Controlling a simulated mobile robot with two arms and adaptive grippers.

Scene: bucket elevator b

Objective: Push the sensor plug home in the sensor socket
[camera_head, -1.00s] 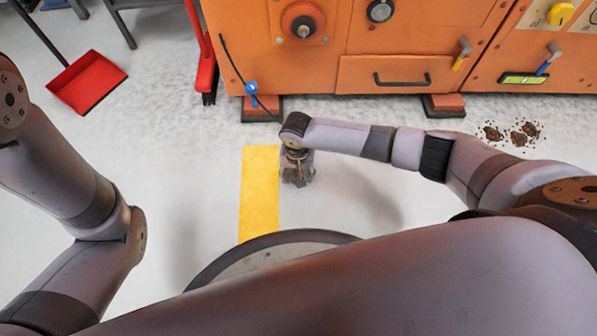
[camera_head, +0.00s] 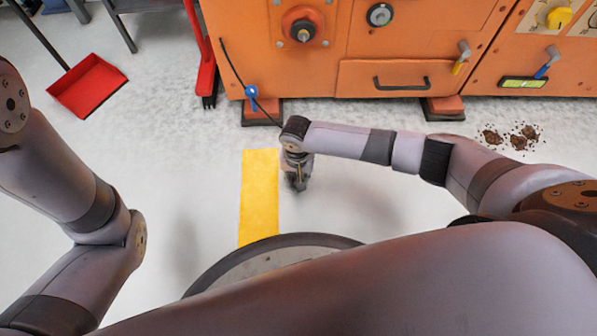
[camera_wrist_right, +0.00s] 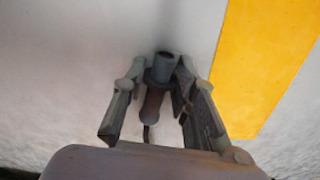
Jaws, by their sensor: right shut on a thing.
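My right gripper (camera_head: 298,181) points down over the pale floor, just right of the yellow strip. In the right wrist view its fingers (camera_wrist_right: 160,72) are shut on a grey cylindrical plug (camera_wrist_right: 161,68), with a brownish body behind its round front end. In the head view the plug is hidden by my wrist and fingers. A black cable (camera_head: 236,66) runs down the machine past a blue clip (camera_head: 251,91) toward my right wrist. I cannot tell for sure which fitting is the sensor socket. My left gripper is out of view; only its arm shows at the left.
The orange machine (camera_head: 340,60) stands ahead, with a red round fitting (camera_head: 304,27), a dark-rimmed round fitting (camera_head: 380,14) and a drawer handle (camera_head: 402,84). A red dustpan (camera_head: 87,85) lies left. Brown debris (camera_head: 519,137) lies right. The floor around the yellow strip (camera_head: 259,200) is clear.

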